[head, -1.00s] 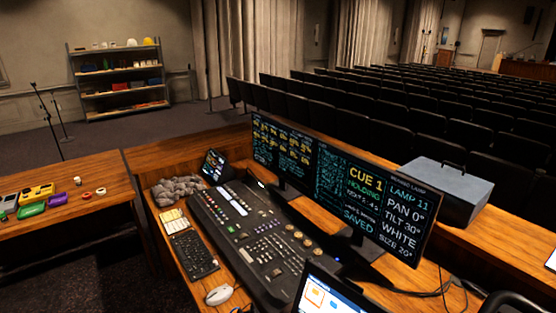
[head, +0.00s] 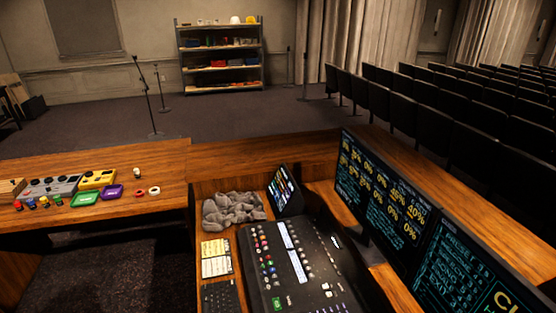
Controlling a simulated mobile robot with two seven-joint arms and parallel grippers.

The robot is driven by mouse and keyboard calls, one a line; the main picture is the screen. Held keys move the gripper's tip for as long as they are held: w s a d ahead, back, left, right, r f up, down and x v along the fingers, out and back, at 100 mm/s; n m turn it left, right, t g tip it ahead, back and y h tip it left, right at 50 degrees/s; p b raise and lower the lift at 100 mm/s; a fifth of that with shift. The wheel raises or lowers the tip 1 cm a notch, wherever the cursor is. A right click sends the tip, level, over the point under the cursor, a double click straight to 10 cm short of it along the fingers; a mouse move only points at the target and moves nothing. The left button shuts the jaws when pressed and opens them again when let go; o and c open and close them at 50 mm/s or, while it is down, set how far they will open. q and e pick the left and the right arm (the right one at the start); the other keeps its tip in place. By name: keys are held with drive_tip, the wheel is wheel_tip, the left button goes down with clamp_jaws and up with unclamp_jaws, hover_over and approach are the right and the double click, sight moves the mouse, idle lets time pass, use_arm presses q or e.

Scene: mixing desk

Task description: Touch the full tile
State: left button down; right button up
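No tile that I can read as full shows in the head view. A small tilted touch screen (head: 284,189) at the back of the mixing desk shows small coloured tiles, too small to read. The mixing desk (head: 300,262) has several lit buttons and two bright display strips. Neither of my grippers is in view.
Two large monitors, the nearer (head: 474,270) and the farther (head: 379,196), stand along the right. Grey crumpled cloth (head: 234,207), yellow note cards (head: 215,258) and a keyboard (head: 221,297) lie left of the desk. A wooden side table (head: 150,170) holds small devices.

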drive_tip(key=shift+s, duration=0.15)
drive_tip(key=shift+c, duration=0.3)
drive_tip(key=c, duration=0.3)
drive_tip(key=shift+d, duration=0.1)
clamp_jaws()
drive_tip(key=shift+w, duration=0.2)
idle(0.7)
